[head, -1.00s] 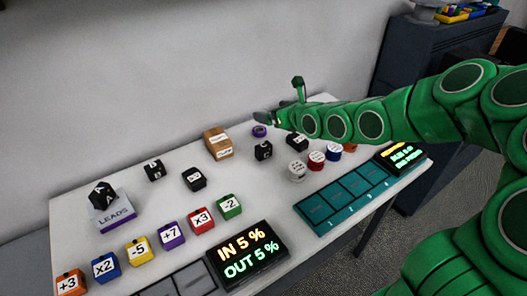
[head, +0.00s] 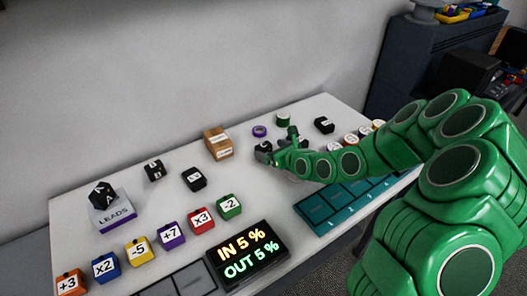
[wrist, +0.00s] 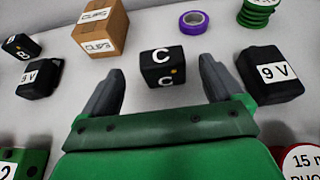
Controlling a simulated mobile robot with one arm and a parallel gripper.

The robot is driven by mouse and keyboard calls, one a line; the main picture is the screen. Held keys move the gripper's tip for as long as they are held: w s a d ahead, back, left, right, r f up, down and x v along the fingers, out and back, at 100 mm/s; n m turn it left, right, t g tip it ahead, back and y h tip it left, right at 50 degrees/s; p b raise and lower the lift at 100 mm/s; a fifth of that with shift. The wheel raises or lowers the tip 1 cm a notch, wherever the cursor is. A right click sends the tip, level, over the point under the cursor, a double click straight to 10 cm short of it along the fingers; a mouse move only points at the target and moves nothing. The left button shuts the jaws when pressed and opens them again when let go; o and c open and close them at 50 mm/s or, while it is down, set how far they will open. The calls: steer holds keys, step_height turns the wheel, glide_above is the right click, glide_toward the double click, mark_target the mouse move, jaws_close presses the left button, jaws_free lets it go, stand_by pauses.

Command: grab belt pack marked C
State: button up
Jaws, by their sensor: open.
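The belt pack marked C (wrist: 162,68) is a black block with white C labels on its top and front. In the wrist view it stands just ahead of my gripper (wrist: 155,82), in line with the gap between the two fingers. My gripper is open and empty, and the fingers flank the near side of the pack. In the head view my gripper (head: 277,146) is low over the table, and the pack (head: 265,146) is partly hidden by it.
Behind are a cardboard box (wrist: 100,28), a purple tape roll (wrist: 193,20) and a green stack (wrist: 258,12). A black B block (head: 154,170) and numbered cubes stand farther left.

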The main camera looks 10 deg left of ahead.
mark_target(265, 147)
steer(key=shift+x, duration=3.65)
steer(key=shift+w+d, duration=0.1)
steer(key=shift+c, duration=0.2)
steer(key=c, duration=1.1)
steer(key=shift+r, duration=0.1)
